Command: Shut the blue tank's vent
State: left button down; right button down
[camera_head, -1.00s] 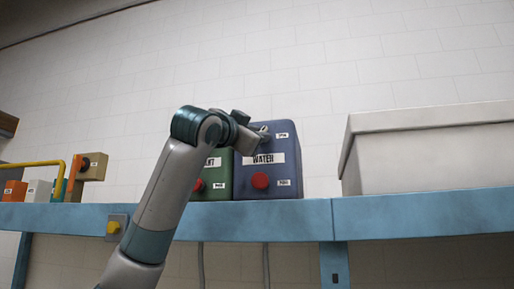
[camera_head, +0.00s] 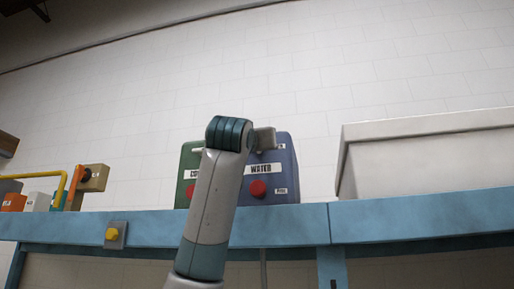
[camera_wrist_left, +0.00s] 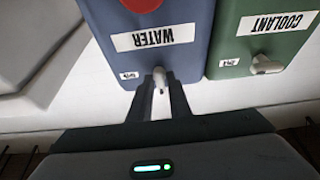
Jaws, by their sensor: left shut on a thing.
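The blue tank (camera_head: 282,158), labelled WATER, stands on the blue shelf with a red knob (camera_head: 258,188) low on its front. In the left wrist view the blue tank (camera_wrist_left: 190,65) appears upside down. Its pale vent lever (camera_wrist_left: 159,76) lies between the fingers of my left gripper (camera_wrist_left: 161,88), which is shut on it. In the head view my left gripper (camera_head: 264,140) is at the tank's upper front; my arm and hand hide the lever and fingertips there. My right gripper is not in view.
The green COOLANT tank (camera_head: 187,161) stands close beside the blue one; its own pale lever (camera_wrist_left: 266,65) lies sideways in the wrist view. A large pale box (camera_head: 430,160) is on the right. A yellow button (camera_head: 112,234) is on the shelf edge (camera_head: 60,230).

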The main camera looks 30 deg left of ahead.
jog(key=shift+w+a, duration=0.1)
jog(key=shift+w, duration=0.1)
pick_arm(q)
jog(key=c, duration=1.8)
grip_release()
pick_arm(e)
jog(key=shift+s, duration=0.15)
pick_arm(q)
jog(key=shift+s+f, duration=0.1)
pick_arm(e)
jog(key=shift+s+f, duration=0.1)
